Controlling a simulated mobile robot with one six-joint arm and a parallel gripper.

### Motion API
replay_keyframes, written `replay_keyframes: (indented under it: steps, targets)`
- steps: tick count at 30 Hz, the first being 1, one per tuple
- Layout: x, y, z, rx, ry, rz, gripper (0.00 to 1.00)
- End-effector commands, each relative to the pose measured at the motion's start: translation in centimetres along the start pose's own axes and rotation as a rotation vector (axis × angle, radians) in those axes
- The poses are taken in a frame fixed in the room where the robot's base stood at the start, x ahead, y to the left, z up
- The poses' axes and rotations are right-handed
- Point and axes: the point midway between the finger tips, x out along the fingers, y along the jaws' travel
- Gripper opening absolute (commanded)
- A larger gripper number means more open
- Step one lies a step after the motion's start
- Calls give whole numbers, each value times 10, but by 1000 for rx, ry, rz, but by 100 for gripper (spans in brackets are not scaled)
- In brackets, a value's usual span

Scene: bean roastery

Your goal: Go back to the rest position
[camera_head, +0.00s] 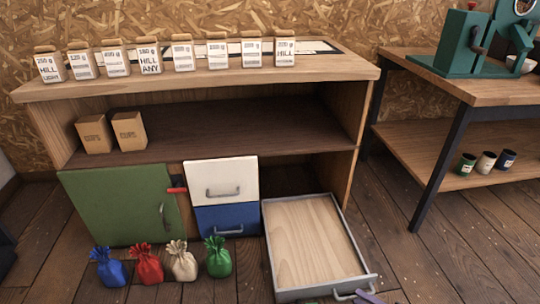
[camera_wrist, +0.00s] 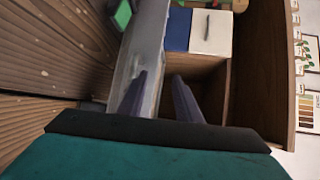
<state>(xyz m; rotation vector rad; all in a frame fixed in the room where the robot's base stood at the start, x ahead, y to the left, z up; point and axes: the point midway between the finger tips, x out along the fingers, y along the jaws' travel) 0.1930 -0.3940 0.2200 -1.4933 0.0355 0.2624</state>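My gripper (camera_head: 368,297) shows only as a bit of purple finger at the bottom edge of the head view, beside the handle (camera_head: 355,294) of a pulled-out drawer. In the wrist view my gripper (camera_wrist: 160,78) has its two purple fingers apart, with nothing held between them. The drawer (camera_head: 312,240) is open and empty, with a pale wood floor and a grey front. In the wrist view its grey front (camera_wrist: 152,35) and handle (camera_wrist: 136,66) are close to the left finger. Whether that finger touches the handle I cannot tell.
The cabinet (camera_head: 200,88) carries several labelled bags on top. Blue, red, cream and green sacks (camera_head: 217,257) stand on the floor before its green door (camera_head: 118,205). White (camera_head: 224,178) and blue (camera_head: 226,219) drawers are shut. A table (camera_head: 470,90) with a green machine (camera_head: 468,42) stands right.

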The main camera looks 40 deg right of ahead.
Motion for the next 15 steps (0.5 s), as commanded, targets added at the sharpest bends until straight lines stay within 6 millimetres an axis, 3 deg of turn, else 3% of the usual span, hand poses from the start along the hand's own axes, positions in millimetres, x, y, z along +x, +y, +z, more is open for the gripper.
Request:
replay_keyframes:
  steps: [15]
  targets:
    - [79, -54, 37, -35, -219, 20, 31]
